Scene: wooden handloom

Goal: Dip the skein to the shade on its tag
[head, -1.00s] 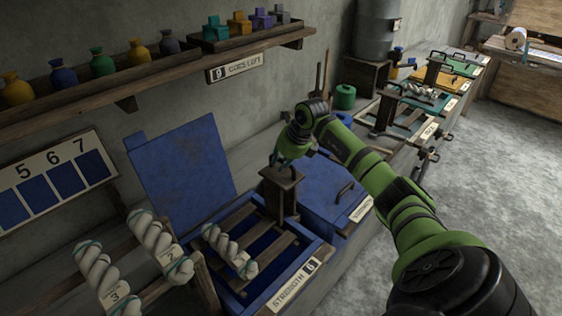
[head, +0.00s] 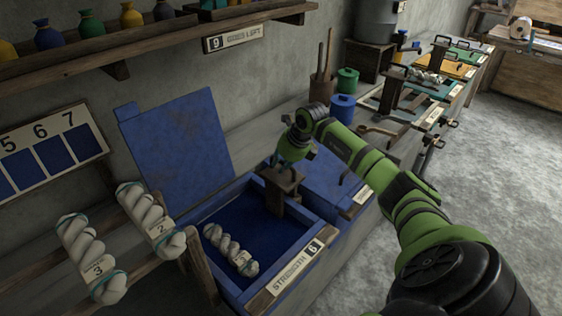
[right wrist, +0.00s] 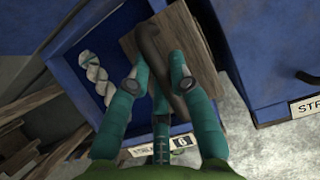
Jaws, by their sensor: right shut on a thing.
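The white twisted skein (head: 229,248) lies at the dark blue dye surface in the open blue vat (head: 318,226); it also shows in the right wrist view (right wrist: 95,72). Its small tag (head: 242,258) is too small to read. The vat's front label (head: 292,268) reads STRENGTH 6. My right gripper (head: 287,165) is over the vat's back right part. In the right wrist view its teal fingers (right wrist: 155,85) are closed around a dark curved handle (right wrist: 152,45) on a wooden block (right wrist: 190,55). The slats under the skein are hidden. My left gripper is out of view.
The vat's blue lid (head: 175,140) stands open behind it. A closed blue vat (head: 328,178) adjoins on the right. Two tagged skeins, marked 3 (head: 92,262) and 2 (head: 150,222), hang on a rack at the left. A shade chart (head: 50,155) showing 5, 6, 7 is on the wall.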

